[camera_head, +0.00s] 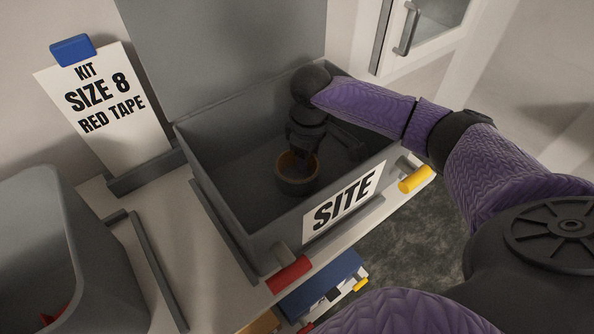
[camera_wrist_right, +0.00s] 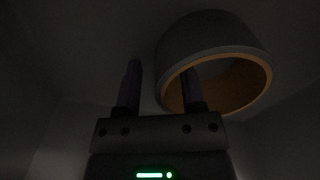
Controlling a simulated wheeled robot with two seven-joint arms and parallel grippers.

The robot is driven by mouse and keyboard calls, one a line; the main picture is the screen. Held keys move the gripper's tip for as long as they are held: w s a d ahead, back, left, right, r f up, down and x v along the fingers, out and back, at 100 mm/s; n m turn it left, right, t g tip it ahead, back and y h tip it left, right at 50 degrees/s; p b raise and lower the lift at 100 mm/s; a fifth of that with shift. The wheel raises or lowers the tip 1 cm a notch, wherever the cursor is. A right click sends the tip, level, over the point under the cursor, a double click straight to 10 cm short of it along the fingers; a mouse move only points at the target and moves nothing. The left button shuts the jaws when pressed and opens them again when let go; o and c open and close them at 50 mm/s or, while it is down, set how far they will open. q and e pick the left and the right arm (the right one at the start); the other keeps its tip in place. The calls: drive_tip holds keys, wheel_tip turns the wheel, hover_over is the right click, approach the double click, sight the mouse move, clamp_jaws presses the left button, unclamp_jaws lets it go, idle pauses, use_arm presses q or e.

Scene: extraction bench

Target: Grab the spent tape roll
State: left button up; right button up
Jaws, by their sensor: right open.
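The tape roll (camera_head: 297,185) is a short dark grey ring with an orange-brown inner core, lying inside the grey box marked SITE (camera_head: 230,224), near its front wall. It also shows large in the right wrist view (camera_wrist_right: 212,38). My right gripper (camera_head: 302,162) reaches down into the box right at the roll. In the right wrist view its two fingers (camera_wrist_right: 161,82) are apart. One finger overlaps the roll's opening and seems to be inside it; the other is outside to the left. The roll's wall lies between them; contact is unclear. My left gripper is out of view.
A card reading KIT SIZE 8 RED TAPE (camera_head: 105,103) stands at the left. A grey bin (camera_head: 85,235) with something red in it stands at lower left. The box's lid (camera_head: 225,45) is up behind it. The box has red (camera_head: 289,274) and yellow (camera_head: 415,179) handle ends.

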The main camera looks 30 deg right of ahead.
clamp_jaws()
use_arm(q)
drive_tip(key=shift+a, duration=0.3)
